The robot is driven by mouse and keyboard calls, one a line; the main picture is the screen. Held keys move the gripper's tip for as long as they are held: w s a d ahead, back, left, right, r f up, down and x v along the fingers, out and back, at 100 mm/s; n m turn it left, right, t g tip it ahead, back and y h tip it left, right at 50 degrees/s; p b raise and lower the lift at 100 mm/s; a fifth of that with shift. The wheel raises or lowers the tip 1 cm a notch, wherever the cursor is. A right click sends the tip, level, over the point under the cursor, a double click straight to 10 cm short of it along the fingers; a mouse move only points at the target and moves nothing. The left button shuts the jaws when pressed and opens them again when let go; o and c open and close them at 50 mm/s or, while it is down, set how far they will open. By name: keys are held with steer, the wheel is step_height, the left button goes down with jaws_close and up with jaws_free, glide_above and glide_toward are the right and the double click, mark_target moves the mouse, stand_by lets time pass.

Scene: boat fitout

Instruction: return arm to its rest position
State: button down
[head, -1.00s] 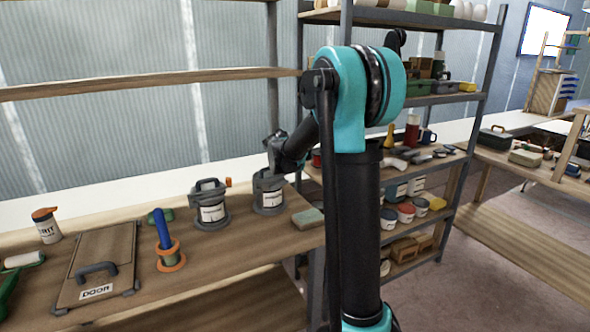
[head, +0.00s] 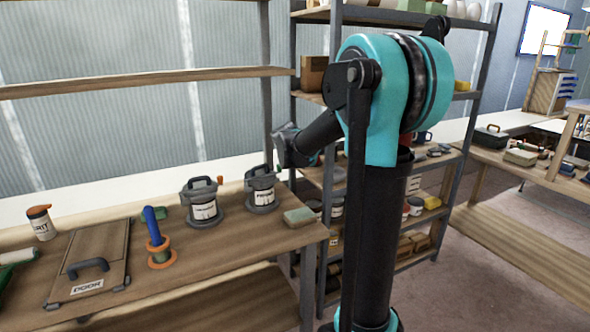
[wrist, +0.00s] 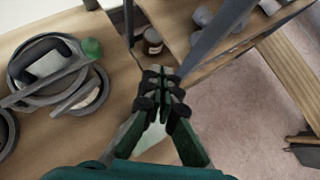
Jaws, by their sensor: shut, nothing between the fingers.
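My gripper (wrist: 163,88) is shut and empty in the wrist view, its dark fingers together above the right end of the wooden workbench (wrist: 90,150) and the floor beyond it. In the head view my arm is bent, and its wrist end hangs at the bench's right end, near the shelf rack; the fingertips are hard to make out there. Two grey lidded cans with white labels stand on the bench, a left can (head: 203,204) and a right can (head: 261,190). The right can is closest to my wrist, and the two are apart in the head view.
A grey-green block (head: 299,217) lies at the bench's right end. A metal shelf rack (head: 308,275) with tins and boxes stands close behind my arm. A DOOR-labelled panel (head: 104,246), an orange-based blue-handled tool (head: 158,252) and a GRIT container (head: 41,222) sit further left.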

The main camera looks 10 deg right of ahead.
steer(key=s+a+f+m+g+y, duration=0.1)
steer(key=s+f+m, duration=0.5)
steer(key=s+m, duration=0.4)
steer(key=s+a+f+m+g+y, duration=0.1)
steer(key=s+f+m+g, duration=0.1)
steer(key=s+f+m, duration=0.4)
steer(key=s+a+f+m+g+y, duration=0.1)
steer(key=s+f+m, duration=0.6)
steer(key=s+m, duration=0.7)
steer(key=s+a+y, duration=0.1)
steer(key=s, duration=0.5)
steer(key=shift+s+m+g, duration=0.25)
steer(key=shift+m+g, duration=0.05)
steer(key=shift+m, duration=0.1)
